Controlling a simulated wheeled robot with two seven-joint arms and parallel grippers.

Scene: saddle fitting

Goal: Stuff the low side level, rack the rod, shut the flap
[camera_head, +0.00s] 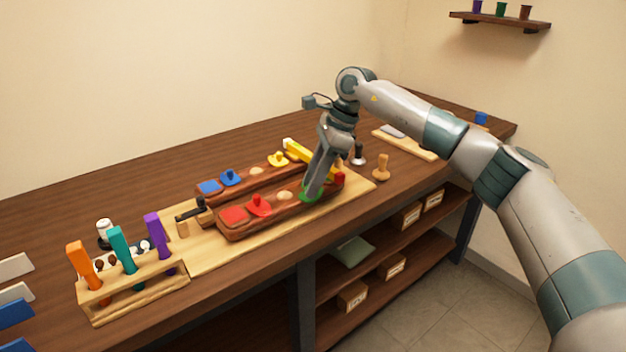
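Two long red-brown padded panels lie side by side on a pale wooden board (215,255). The front panel (275,219) carries a red square patch (233,216), a red knobbed piece (259,206) and a green piece (303,196). The back panel (213,197) carries a blue square (210,187), a blue knobbed piece (230,178) and a yellow knobbed piece (278,160). A wooden rack (140,290) holds upright orange (83,265), teal (121,250) and purple (157,235) rods. My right gripper (314,190) points down at the green piece; its finger gap is unclear. My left gripper is out of view.
A yellow bar (298,151) lies beyond the gripper. A wooden knob (381,168) and a dark-handled tool (358,155) stand to the right. White and blue slabs (14,312) are at the left edge. The back left table is clear.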

